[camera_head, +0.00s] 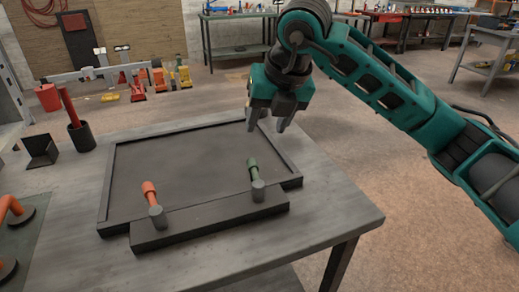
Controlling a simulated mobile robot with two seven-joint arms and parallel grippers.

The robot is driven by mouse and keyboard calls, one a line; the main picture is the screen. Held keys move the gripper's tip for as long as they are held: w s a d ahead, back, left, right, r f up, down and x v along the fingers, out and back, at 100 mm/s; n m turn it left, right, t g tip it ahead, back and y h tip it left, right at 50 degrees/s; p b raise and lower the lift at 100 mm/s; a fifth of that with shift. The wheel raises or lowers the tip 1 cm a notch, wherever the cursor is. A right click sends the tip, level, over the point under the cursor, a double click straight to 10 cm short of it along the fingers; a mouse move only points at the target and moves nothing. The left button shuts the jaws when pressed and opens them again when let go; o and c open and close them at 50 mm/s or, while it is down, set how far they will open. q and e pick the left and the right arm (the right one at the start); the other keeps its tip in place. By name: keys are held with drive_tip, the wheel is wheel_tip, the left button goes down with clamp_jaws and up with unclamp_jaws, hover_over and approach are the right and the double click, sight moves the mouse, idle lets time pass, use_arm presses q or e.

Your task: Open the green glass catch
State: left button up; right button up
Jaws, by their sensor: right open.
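The green glass catch (253,169) is a short green lever on a grey round post (258,190), at the right front of a dark flat frame (118,167) on the table. The lever leans up and back from its post. My right gripper (268,127) hangs above the frame's back right corner with its fingers pointing down. It is open and empty, apart from the catch, up and behind it in the picture. An orange catch (150,192) of the same kind stands at the left front of the frame. My left gripper is not in view.
The grey table (325,210) has free room right of the frame. A dark cup with a red stick (81,136) and a small black stand (41,150) are at the left. Orange handles (10,207) show at the left edge. Workbenches stand far behind.

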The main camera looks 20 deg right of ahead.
sight(253, 159)
drive_tip(key=x, duration=1.2)
drive_tip(key=shift+w+a+f+b, duration=0.1)
drive_tip(key=shift+w+f+b, duration=0.05)
drive_tip(key=shift+f+b, duration=0.2)
clamp_jaws()
